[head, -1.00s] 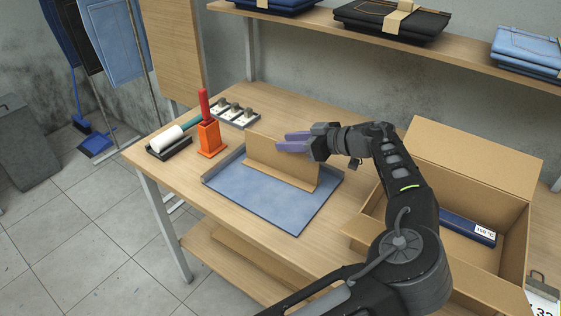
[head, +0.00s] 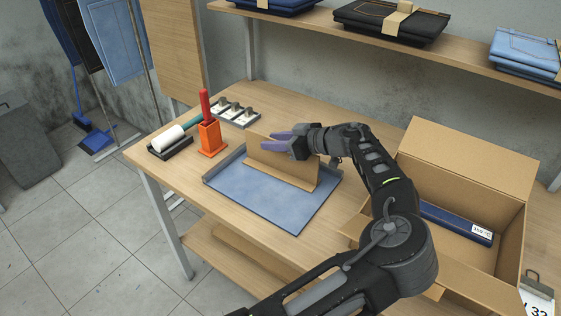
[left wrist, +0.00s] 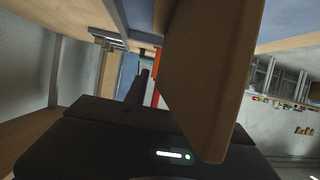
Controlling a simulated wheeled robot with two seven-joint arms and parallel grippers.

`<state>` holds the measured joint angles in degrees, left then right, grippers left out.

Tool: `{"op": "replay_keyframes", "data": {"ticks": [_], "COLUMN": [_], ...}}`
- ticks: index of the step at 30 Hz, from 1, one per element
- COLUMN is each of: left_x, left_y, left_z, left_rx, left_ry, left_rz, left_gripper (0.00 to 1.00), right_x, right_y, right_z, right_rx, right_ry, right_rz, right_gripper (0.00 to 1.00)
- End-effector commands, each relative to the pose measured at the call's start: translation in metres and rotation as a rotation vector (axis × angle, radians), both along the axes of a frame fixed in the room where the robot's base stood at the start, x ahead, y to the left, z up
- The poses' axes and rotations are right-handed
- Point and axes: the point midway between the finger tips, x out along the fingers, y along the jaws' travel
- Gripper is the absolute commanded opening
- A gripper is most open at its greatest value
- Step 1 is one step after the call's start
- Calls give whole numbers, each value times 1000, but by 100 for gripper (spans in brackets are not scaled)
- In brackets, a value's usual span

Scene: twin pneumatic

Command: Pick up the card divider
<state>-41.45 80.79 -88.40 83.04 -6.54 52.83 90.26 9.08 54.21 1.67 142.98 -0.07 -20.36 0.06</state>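The card divider (head: 285,172) is a brown cardboard panel with a foot along its bottom. It stands upright on the blue tray (head: 270,204) on the wooden table. My left gripper (head: 274,140), with purple fingers, is at the divider's top edge. Its fingers are apart, one seeming to lie on the near side and one beyond the edge; I cannot tell whether either touches. In the left wrist view the brown divider panel (left wrist: 210,75) fills the middle, close to the black gripper body, and the fingertips are not clear. My right gripper is not in view.
An orange holder (head: 211,139) with a red-handled tool, a white roller (head: 167,139) and a small rack (head: 235,115) stand left of the tray. An open cardboard box (head: 470,165) with a dark blue pack (head: 457,223) is at the right. Folded jeans lie on the shelf above.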

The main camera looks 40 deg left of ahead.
Motion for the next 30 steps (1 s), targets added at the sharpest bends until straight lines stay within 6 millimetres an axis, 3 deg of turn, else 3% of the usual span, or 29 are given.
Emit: {"op": "replay_keyframes", "data": {"ticks": [5,16,30], "left_x": [0,0,0], "left_y": [0,0,0], "left_z": [0,0,0], "left_rx": [0,0,0], "left_ry": [0,0,0], "left_rz": [0,0,0], "left_gripper": [29,0,0], "right_x": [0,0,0], "right_y": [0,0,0], "right_z": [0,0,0], "right_rx": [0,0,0], "right_ry": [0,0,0], "right_rz": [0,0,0], "right_gripper": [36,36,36]}}
